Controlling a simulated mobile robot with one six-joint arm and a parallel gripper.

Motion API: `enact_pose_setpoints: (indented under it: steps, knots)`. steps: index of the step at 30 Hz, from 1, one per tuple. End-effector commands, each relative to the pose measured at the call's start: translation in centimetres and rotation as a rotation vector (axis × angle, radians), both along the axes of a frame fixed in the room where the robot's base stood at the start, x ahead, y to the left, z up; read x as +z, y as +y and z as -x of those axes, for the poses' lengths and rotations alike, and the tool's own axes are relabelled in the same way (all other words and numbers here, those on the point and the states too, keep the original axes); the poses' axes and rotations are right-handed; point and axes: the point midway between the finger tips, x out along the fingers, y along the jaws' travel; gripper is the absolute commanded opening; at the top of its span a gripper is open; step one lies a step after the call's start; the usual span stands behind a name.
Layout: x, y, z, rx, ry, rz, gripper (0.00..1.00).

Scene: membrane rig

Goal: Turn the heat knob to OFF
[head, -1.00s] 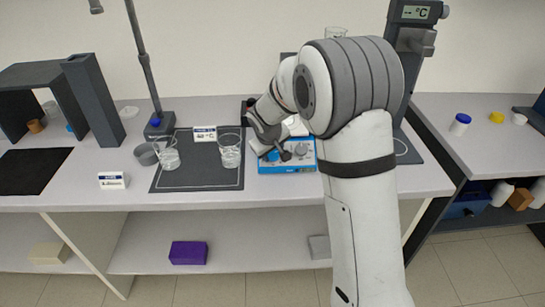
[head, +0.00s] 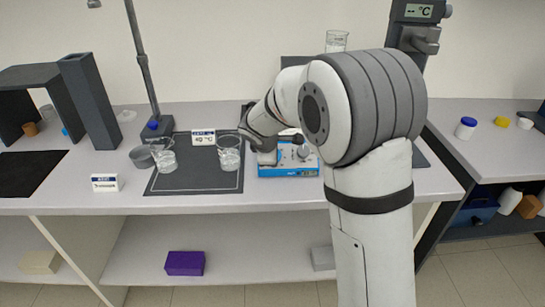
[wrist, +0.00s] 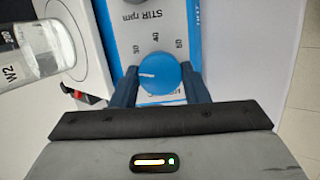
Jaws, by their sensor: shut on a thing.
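A stirrer hotplate with a blue-edged front panel (head: 288,171) stands on the bench. In the wrist view a round blue knob (wrist: 160,76) sits on its white panel. The knob's white pointer line points left and slightly up. My gripper (wrist: 160,86) is shut on the blue knob, one finger on each side. In the head view my gripper (head: 266,156) covers the panel's left part.
A second, grey knob (head: 302,152) is on the panel's right. A glass beaker (head: 229,152) stands on the dark mat (head: 195,182) just left of my gripper. A labelled glass vessel (wrist: 38,45) is close by in the wrist view.

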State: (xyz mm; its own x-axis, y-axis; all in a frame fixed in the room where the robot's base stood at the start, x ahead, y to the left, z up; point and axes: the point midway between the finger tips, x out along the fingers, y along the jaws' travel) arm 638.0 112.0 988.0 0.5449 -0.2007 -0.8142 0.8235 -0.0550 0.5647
Motion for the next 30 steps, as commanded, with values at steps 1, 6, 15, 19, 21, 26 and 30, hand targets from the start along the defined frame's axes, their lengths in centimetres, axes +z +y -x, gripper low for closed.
enact_pose_setpoints:
  steps: [1,6,15,19,21,26,30]
  knots:
    - [-0.14,0.05,0.04,0.029,0.0,0.019,0.18]
    - [-0.13,0.05,0.06,0.117,0.0,0.079,0.18]
    - [-0.12,0.05,0.1,0.202,0.001,0.138,0.18]
    - [-0.09,0.05,0.1,0.215,0.001,0.145,0.18]
    - [-0.09,0.05,0.1,0.218,0.001,0.147,0.18]
    - [-0.08,0.06,0.1,0.218,0.001,0.149,0.18]
    - [-0.08,0.06,0.1,0.218,0.001,0.149,0.18]
